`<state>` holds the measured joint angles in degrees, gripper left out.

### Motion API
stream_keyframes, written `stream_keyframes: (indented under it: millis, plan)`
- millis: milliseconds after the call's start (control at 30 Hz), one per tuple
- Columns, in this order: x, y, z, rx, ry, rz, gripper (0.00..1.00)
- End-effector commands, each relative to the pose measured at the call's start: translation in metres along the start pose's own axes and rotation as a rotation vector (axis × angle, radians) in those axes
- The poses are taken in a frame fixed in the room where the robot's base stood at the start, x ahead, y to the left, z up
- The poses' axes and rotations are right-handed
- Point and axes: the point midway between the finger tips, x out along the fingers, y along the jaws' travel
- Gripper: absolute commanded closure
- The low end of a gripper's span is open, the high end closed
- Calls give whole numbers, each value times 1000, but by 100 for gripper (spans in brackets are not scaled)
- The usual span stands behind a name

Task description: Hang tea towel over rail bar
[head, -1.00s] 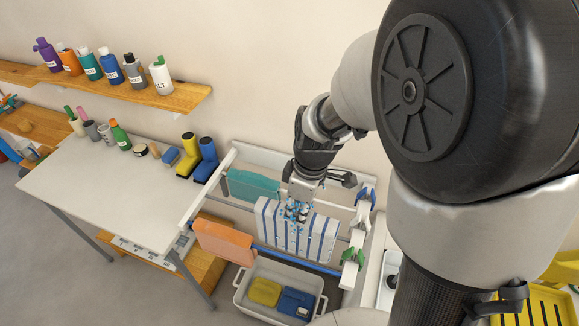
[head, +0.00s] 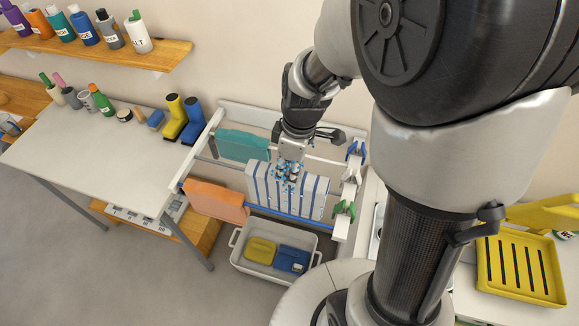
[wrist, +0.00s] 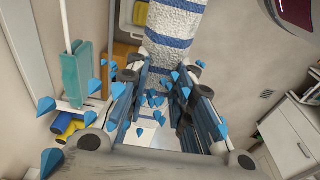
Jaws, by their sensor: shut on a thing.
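The tea towel (head: 300,200) is white with blue stripes and hangs at the middle of the white rack, between a teal cloth and an orange cloth. It also shows at the top of the wrist view (wrist: 175,32). My gripper (head: 289,170) points down at the towel's top edge and is shut on it. In the wrist view my gripper's fingers (wrist: 158,95) flank the cloth, with several small blue cone shapes around them. A blue rail (head: 290,217) runs low in front.
The teal cloth (head: 242,146) and orange cloth (head: 214,201) hang on the rack. Green and blue clips (head: 343,210) sit on its right side. A bin (head: 250,266) with sponges stands below. A white table (head: 95,160) is at left, a yellow drying tray (head: 520,268) at right.

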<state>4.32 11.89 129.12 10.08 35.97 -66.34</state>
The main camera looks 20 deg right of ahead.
Motion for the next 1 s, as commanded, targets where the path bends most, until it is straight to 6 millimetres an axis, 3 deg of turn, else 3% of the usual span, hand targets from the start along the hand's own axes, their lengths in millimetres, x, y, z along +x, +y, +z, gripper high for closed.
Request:
stream_keyframes:
  millis: [600,1000]
  plan:
    - [-3,0,4,0,-1,-1,100]
    - [27,0,8,0,0,-1,100]
